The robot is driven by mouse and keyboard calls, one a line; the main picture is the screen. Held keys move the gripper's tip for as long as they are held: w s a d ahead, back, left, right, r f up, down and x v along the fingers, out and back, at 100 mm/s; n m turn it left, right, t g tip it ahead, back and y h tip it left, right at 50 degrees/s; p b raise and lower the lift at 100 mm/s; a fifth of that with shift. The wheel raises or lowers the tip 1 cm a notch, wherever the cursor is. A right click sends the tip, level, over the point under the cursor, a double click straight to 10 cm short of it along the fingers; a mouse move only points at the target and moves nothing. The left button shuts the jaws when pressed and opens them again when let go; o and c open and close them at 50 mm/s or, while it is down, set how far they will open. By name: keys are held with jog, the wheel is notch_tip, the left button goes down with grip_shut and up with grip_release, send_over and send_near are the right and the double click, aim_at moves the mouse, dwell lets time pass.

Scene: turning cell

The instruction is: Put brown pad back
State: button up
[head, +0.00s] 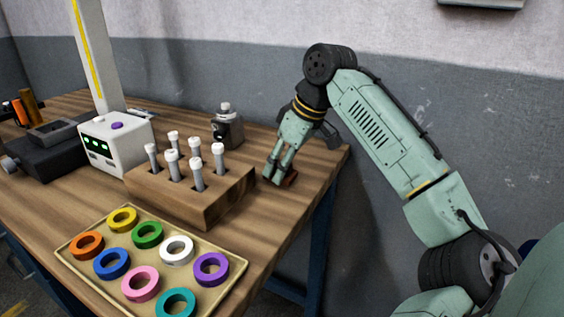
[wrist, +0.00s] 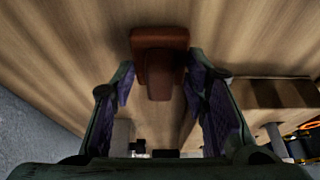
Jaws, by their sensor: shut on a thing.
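The brown pad (wrist: 160,40) is a reddish-brown block with a narrower part that reaches between my fingers in the wrist view. In the head view only a bit of the pad (head: 291,178) shows, beside the fingertips near the table's right edge. My gripper (head: 277,177) points down there, to the right of the wooden block. In the wrist view my gripper (wrist: 160,78) has one finger on each side of the pad's narrow part and is shut on it. The pad is at or just above the table top; I cannot tell if it touches.
The wooden block (head: 215,208) holds several grey pegs. A beige tray (head: 190,312) of coloured rings lies in front. A white box (head: 128,158) with green lights and a dark grey device (head: 228,130) stand behind. Bare table (head: 255,148) lies behind the block.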

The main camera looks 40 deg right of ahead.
jog(key=shift+f, duration=0.2)
jog(key=shift+f, duration=0.15)
jog(key=o, duration=1.2)
jog(key=v, duration=1.2)
